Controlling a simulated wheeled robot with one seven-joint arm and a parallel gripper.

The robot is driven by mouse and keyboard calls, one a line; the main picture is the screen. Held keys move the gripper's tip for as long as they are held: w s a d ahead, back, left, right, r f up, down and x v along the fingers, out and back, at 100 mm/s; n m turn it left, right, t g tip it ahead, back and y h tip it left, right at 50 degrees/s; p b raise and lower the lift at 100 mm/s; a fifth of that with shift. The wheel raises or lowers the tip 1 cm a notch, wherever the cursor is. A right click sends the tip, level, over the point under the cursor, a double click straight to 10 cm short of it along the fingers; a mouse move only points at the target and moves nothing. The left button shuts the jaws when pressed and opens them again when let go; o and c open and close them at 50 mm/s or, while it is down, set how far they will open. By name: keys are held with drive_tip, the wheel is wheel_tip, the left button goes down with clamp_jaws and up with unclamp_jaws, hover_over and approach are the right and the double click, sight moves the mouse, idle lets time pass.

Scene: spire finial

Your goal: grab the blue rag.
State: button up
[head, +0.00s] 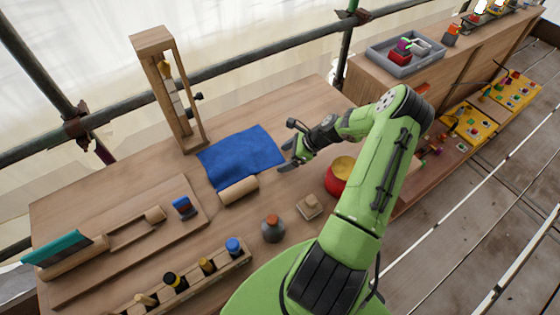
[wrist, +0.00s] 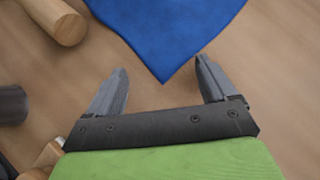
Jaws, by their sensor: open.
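The blue rag (head: 240,155) lies spread flat on the wooden workbench in the head view. Its near edge is close to a wooden roller. My gripper (head: 287,156) is just right of the rag, above the bench. In the wrist view the rag (wrist: 165,30) fills the top middle, with one corner pointing down towards the gap between my fingers. My gripper (wrist: 160,85) is open and empty there. The rag's corner is just ahead of and between the fingertips. Whether the fingers touch the rag or bench cannot be told.
The wooden roller (head: 239,191) lies at the rag's near edge and shows in the wrist view (wrist: 55,20). A wooden frame (head: 170,95) stands behind the rag. A red pot (head: 338,178), a grey bottle (head: 273,229) and a small wooden block (head: 309,207) stand nearer me.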

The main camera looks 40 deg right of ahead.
clamp_jaws()
idle(0.8)
wheel_tip(320, 180, up, 39)
drive_tip(key=p, duration=1.5)
drive_tip(key=shift+p, duration=0.4)
